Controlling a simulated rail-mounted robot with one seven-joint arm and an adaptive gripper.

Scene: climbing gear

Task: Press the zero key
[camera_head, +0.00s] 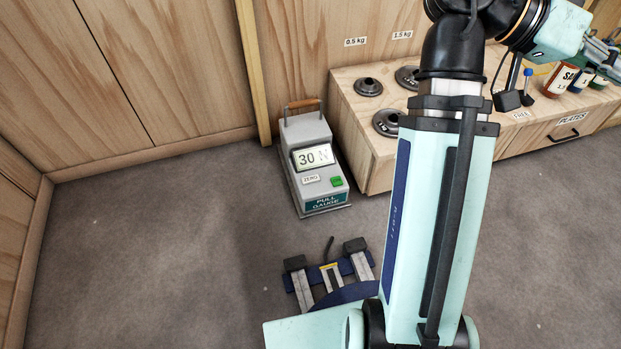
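My gripper (604,52) is at the upper right edge of the head view, over the bench and far from the gauge. It is small and partly cut off or hidden, so its fingers are unclear. Nothing covers the key.
A wooden bench (352,150) stands right of the gauge, bearing dark weight plates (369,87), a blue-topped lever (527,82) and labelled jars (561,80). A wooden wall (180,60) rises behind. Carpet (150,240) left of the gauge is clear.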

